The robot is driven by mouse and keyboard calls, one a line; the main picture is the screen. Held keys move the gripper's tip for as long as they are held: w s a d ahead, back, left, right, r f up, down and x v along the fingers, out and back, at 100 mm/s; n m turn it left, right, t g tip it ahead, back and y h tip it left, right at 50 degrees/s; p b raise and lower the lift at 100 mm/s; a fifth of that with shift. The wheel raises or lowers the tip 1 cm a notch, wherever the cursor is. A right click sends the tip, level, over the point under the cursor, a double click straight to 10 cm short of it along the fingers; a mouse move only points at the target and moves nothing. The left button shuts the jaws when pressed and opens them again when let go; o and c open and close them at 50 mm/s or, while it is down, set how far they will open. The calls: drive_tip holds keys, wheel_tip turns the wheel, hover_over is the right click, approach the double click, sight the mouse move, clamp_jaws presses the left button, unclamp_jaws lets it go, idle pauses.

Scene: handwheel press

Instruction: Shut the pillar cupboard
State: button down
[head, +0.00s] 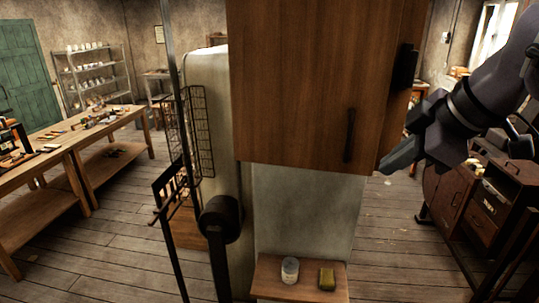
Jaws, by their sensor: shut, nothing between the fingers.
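The pillar cupboard (300,80) is a brown wooden box high on the pale pillar (300,205). Its door faces me and carries a dark upright handle (349,135) near the lower right. I see no clear gap around the door and no inside, so I cannot tell if it is fully shut. My gripper (387,167) is shut and empty, close to the cupboard's lower right corner. It comes in from the right; whether it touches the wood is unclear.
A small shelf (270,290) below holds a white jar (290,270) and a yellow-green block (327,278). A wire rack (203,130) and a black post (176,80) stand left of the pillar. Workbenches (95,135) are at left, a wooden cabinet (487,205) at right.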

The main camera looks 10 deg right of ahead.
sight(364, 162)
drive_tip(key=w+f, duration=0.2)
drive_tip(key=w, duration=0.1)
drive_tip(key=w+f, duration=0.3)
drive_tip(key=w+f+p, duration=0.1)
drive_tip(key=w+f, duration=0.1)
drive_tip(key=w, duration=0.1)
drive_tip(key=shift+w+f, duration=0.3)
drive_tip(key=shift+w, duration=0.05)
drive_tip(key=shift+s+a, duration=0.15)
drive_tip(key=w+d, duration=0.1)
drive_tip(key=w+p, duration=0.1)
drive_tip(key=w, duration=0.1)
drive_tip(key=shift+d+r, duration=0.1)
drive_tip(key=shift+d, duration=0.25)
drive_tip(key=shift+s, duration=0.1)
